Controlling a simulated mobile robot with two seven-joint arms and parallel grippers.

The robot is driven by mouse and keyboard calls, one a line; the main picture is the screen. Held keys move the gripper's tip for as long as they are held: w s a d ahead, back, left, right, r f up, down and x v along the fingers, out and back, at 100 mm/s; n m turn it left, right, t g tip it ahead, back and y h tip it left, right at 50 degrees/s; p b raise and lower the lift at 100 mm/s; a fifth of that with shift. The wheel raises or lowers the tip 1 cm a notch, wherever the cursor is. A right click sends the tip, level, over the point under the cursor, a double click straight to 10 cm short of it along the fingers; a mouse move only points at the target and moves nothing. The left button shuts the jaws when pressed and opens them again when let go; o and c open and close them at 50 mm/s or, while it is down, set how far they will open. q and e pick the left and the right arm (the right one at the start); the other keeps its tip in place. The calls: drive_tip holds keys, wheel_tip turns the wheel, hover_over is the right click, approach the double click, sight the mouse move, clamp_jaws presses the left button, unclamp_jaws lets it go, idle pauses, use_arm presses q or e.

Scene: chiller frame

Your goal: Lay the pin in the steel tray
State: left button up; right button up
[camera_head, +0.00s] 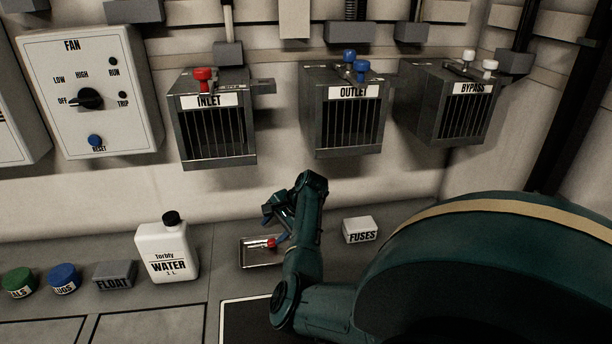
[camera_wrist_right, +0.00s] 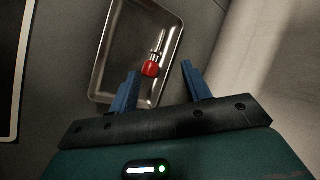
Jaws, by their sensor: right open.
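The steel tray (camera_head: 248,263) sits on the bench, and in the right wrist view (camera_wrist_right: 122,48) it lies just past my fingers. A pin with a red ball head (camera_head: 271,243) and a bright metal shank lies in the tray. In the right wrist view the red head (camera_wrist_right: 150,69) is toward me, between and just beyond the fingertips. My right gripper (camera_head: 275,229) is open over the tray, and its blue fingers (camera_wrist_right: 161,73) are apart with nothing between them. The wrist partly covers the tray's right side in the head view. My left gripper is not in view.
A white water bottle (camera_head: 167,252) stands left of the tray, and a FUSES box (camera_head: 360,230) stands to the right. The INLET (camera_head: 217,138), OUTLET (camera_head: 345,128) and BYPASS (camera_head: 465,115) boxes hang on the wall above. A red-headed pin (camera_head: 203,76) stands on INLET.

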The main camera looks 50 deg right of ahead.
drive_tip(key=s+d+r, duration=0.1)
drive_tip(key=s+d, duration=0.1)
drive_tip(key=s, duration=0.4)
drive_tip(key=s+d+r, duration=0.1)
drive_tip(key=s+d, duration=0.1)
drive_tip(key=s, duration=0.4)
drive_tip(key=shift+s+d+p, duration=0.3)
drive_tip(key=shift+p, duration=0.15)
drive_tip(key=shift+s, duration=0.1)
